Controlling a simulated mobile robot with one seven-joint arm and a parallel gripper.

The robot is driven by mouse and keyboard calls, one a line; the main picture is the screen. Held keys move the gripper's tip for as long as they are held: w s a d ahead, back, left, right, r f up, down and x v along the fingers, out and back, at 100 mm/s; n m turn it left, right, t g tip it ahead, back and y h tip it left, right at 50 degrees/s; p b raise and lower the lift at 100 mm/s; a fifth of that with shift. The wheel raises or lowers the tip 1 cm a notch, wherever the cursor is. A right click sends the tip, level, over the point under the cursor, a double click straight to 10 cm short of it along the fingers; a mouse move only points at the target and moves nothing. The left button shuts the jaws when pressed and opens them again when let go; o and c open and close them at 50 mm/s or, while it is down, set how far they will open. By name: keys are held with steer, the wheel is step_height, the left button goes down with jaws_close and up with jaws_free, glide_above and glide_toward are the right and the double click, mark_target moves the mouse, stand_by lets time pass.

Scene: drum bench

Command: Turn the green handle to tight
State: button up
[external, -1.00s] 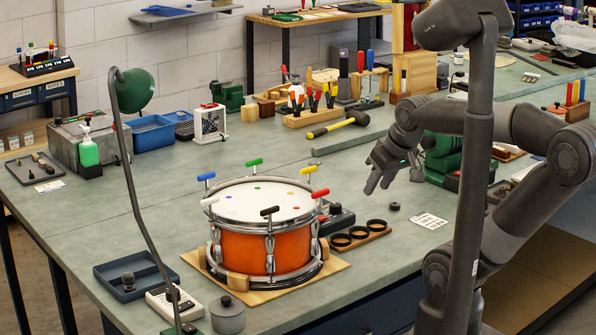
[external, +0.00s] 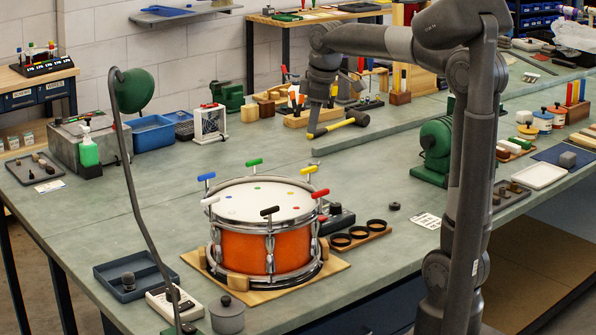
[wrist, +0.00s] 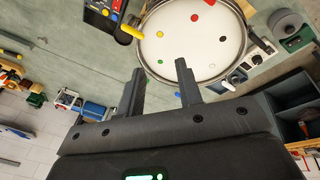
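The orange drum (external: 262,250) stands on a wooden board with T-shaped handles around its rim. The green handle (external: 254,162) is at the far side of the rim, its bar lying roughly sideways. In the wrist view the drum head (wrist: 205,45) is at the top, and I cannot make out the green handle clearly; a finger may hide it. My gripper (external: 312,131) points down behind the drum, apart from it, over the bench near the mallet. In the wrist view my gripper (wrist: 160,70) has its two fingers apart with nothing held between them.
Blue (external: 206,177), yellow (external: 320,193) and black (external: 270,211) handles stand around the rim. A yellow-handled mallet (external: 338,127) lies behind the drum near my gripper. A green lamp (external: 134,90) arches at the left. The bench between drum and mallet is clear.

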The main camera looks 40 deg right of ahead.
steer(key=w+a+f+n+g, duration=0.1)
steer(key=w+n, duration=0.3)
steer(key=w, duration=0.7)
steer(key=n+g, duration=0.2)
steer(key=n, duration=0.3)
glide_toward(254, 160)
step_height(254, 160, down, 10)
steer(key=shift+s+f, duration=0.1)
steer(key=shift+c, duration=0.4)
jaws_close()
